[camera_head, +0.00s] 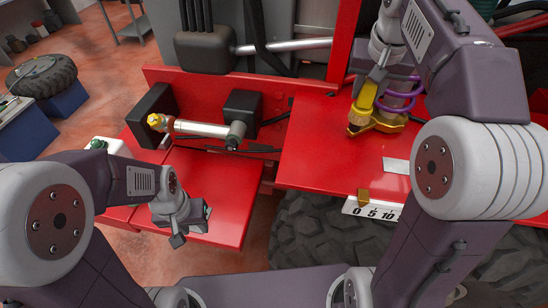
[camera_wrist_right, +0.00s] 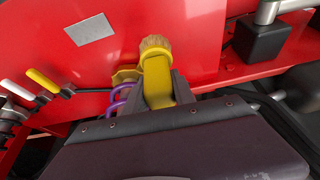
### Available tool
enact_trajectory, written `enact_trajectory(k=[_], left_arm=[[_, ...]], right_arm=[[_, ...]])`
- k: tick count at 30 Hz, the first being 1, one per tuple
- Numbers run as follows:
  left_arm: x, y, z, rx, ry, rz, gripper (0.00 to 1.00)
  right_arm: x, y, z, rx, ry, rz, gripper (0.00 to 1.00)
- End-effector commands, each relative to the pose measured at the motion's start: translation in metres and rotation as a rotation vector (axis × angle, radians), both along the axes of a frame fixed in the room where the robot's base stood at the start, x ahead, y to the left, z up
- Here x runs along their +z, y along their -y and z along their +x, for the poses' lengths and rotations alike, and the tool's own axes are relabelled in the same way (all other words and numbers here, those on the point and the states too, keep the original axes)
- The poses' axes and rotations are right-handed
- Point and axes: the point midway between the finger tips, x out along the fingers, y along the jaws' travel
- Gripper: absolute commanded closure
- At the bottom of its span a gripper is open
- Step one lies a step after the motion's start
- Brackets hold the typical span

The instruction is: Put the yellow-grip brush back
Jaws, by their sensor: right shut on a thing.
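My right gripper (camera_head: 365,92) is shut on the yellow-grip brush (camera_head: 363,102) above the red panel at the right. In the right wrist view the brush (camera_wrist_right: 157,78) sits between the two fingers (camera_wrist_right: 160,95), its tan bristles pointing away from the gripper. In the head view the bristle end is low, close to the panel; I cannot tell if it touches. A yellow bracket (camera_head: 388,122) is beside the brush, and it also shows in the right wrist view (camera_wrist_right: 125,75). My left gripper (camera_head: 194,227) is open and empty over the lower red panel.
A purple coil (camera_head: 404,92) hangs close beside my right gripper. A silver cylinder with a yellow cap (camera_head: 200,129) lies between black blocks at the left. A white scale plate (camera_head: 372,209) with a brass pointer is on the panel's front edge, above a large tyre (camera_head: 310,235).

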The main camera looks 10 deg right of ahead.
Motion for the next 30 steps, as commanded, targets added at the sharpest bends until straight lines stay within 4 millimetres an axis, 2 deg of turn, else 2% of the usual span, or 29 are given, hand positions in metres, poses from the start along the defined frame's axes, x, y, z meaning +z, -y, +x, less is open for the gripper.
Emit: enact_trajectory(k=[1, 5, 17, 30], left_arm=[[-0.007, 0.000, 0.000, 0.000, 0.000, 0.000, 0.64], [-0.016, 0.000, 0.000, 0.000, 0.000, 0.000, 0.64], [-0.015, 0.000, 0.000, 0.000, 0.000, 0.000, 0.64], [-0.003, 0.000, 0.000, 0.000, 0.000, 0.000, 0.64]], right_arm=[[-0.005, -0.004, 0.001, 0.012, 0.002, 0.000, 1.00], [-0.012, -0.015, 0.002, 0.038, 0.001, 0.000, 1.00], [-0.014, -0.023, 0.001, 0.049, 0.001, 0.000, 1.00], [-0.071, -0.115, -0.020, 0.053, -0.003, -0.001, 1.00]])
